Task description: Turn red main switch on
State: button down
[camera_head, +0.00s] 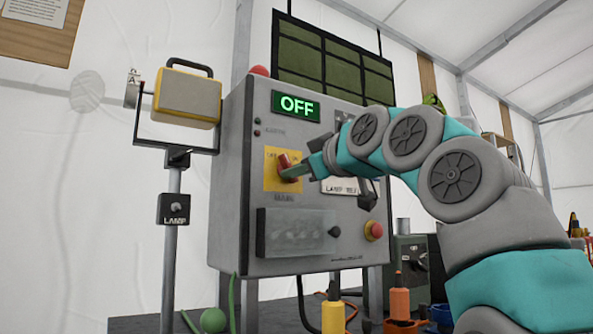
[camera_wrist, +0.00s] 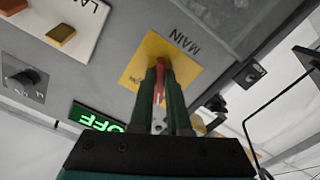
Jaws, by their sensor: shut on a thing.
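The red main switch (camera_head: 285,161) is a rotary handle on a yellow plate (camera_head: 270,183) on the front of the grey control cabinet (camera_head: 238,130). The green display (camera_head: 296,106) above it reads OFF. My gripper (camera_head: 300,170) reaches in from the right and is at the switch. In the wrist view, its two green fingers (camera_wrist: 161,85) are shut on the red handle (camera_wrist: 160,70), one on each side. The yellow plate (camera_wrist: 150,52) shows behind it with the label MAIN. The fingers hide part of the handle, and its exact angle is hard to tell.
A yellow-framed lamp (camera_head: 187,95) on a stand with a LAMP knob (camera_head: 174,208) stands left of the cabinet. A red button (camera_head: 374,230) sits low on the panel. Orange (camera_head: 400,303) and yellow (camera_head: 333,312) tools stand in front. My arm covers the panel's right side.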

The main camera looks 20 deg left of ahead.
jog(key=shift+s+r+m, duration=0.15)
jog(key=shift+r+m, duration=0.1)
jog(key=shift+m, duration=0.45)
dwell(0.4)
jog(key=m+p, duration=0.1)
jog(key=m, duration=0.2)
jog(key=m+p, duration=0.2)
jog(key=m, duration=0.1)
jog(key=shift+s+a+r+m, duration=0.15)
jog(key=shift+r+m, duration=0.05)
jog(key=shift+m, duration=0.2)
jog(key=m+p, duration=0.3)
jog(key=m, duration=0.1)
jog(key=shift+a, duration=0.1)
jog(key=m+p, duration=0.2)
jog(key=shift+f+m, duration=0.25)
jog(key=shift+m, duration=0.05)
jog(key=shift+f, duration=0.1)
